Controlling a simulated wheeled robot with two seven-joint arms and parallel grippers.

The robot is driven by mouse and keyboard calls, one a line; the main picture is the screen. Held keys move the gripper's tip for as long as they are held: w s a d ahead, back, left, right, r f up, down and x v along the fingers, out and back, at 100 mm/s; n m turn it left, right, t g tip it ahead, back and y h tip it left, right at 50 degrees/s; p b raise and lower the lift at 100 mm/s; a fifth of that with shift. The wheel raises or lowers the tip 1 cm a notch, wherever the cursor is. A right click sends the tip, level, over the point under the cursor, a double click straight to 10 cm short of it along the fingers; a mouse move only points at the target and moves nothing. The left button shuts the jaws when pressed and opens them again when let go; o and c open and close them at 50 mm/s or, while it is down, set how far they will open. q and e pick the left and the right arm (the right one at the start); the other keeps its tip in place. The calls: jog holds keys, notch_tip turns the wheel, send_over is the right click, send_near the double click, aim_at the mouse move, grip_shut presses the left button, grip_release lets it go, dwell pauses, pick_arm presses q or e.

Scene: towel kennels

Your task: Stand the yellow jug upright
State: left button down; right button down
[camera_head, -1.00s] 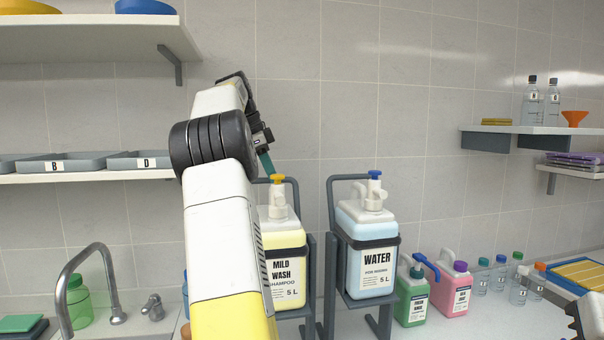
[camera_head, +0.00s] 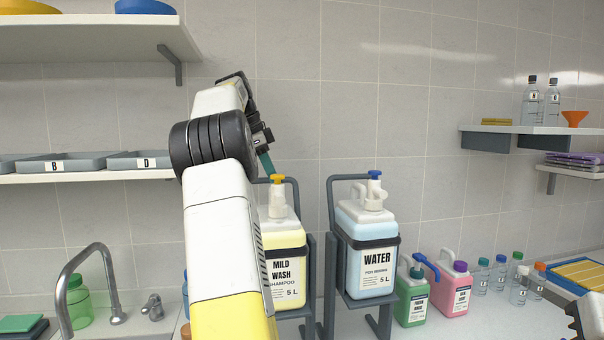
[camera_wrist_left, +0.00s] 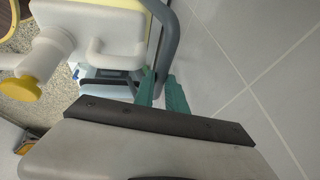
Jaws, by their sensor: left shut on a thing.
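The yellow jug (camera_head: 287,265), labelled MILD WASH shampoo with a yellow pump top, sits in a dark grey cradle with a tubular handle (camera_head: 297,190). It looks close to upright; my arm hides its left side, so small tilt is hard to judge. In the left wrist view, its white top and pump (camera_wrist_left: 100,30) show beside the grey handle (camera_wrist_left: 168,35). My left gripper (camera_head: 266,160) is above the jug, its teal fingers (camera_wrist_left: 161,92) shut on the handle. My right gripper (camera_head: 588,315) shows only partly at the lower right edge.
A blue WATER jug (camera_head: 367,250) stands in a similar cradle to the right. Green (camera_head: 411,295) and pink (camera_head: 453,290) jugs and small bottles stand further right. A sink tap (camera_head: 88,280) is at left. Shelves hang on both sides.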

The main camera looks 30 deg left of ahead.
pick_arm(q)
jog(key=shift+r, duration=0.1)
dwell(0.5)
jog(key=s+d, duration=0.1)
jog(key=s, duration=0.1)
jog(key=s+d+r+t+y, duration=0.1)
jog(key=s+d, duration=0.1)
jog(key=s+d+r+t+y, duration=0.1)
jog(key=s+d, duration=0.1)
jog(key=shift+d+r+m, duration=0.15)
jog(key=shift+m, duration=0.25)
jog(key=shift+s+d, duration=0.2)
jog(key=shift+s, duration=0.1)
